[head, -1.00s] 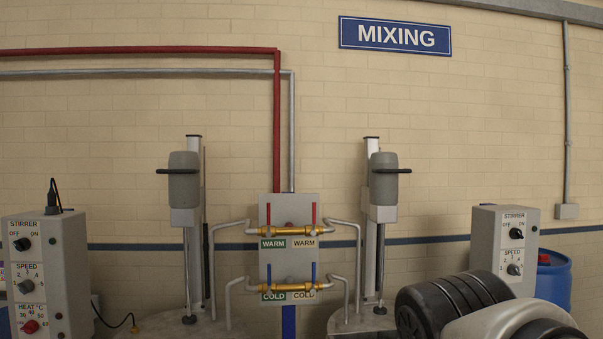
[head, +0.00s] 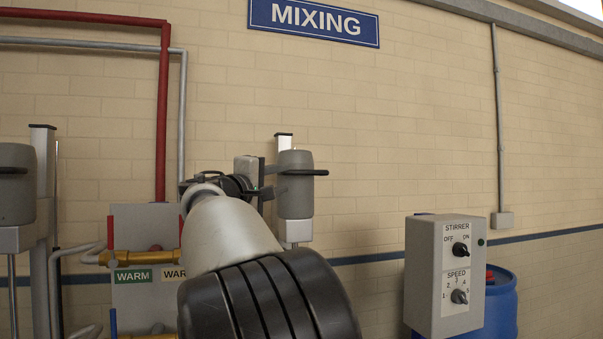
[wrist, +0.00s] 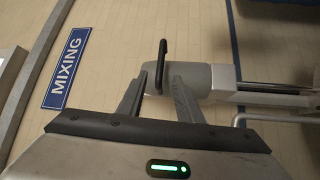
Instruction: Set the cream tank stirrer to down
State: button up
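Two grey stirrer heads show on upright columns in the head view. The right stirrer head (head: 297,200) has a black handle (head: 318,172) sticking out to the right. The left stirrer head (head: 16,195) is cut by the left edge. I cannot tell from any label which belongs to the cream tank. My gripper (head: 277,180) is at the left side of the right head. In the wrist view, my gripper (wrist: 158,78) is open, its two fingers apart, with the black handle (wrist: 163,60) showing between the fingertips. Contact is not clear. The tanks are hidden.
The warm-water valve pipe (head: 130,258) and its panel (head: 143,222) are left of my arm. A grey stirrer control box (head: 445,280) with two knobs stands at the right, before a blue drum (head: 500,305). Wall between is clear.

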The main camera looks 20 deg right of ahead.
aim_at(305, 172)
jog(key=p+x, duration=0.6)
jog(key=x, duration=0.8)
jog(key=shift+r, duration=0.15)
jog(key=shift+w+d+p, duration=0.4)
jog(key=shift+p, duration=0.05)
grip_shut()
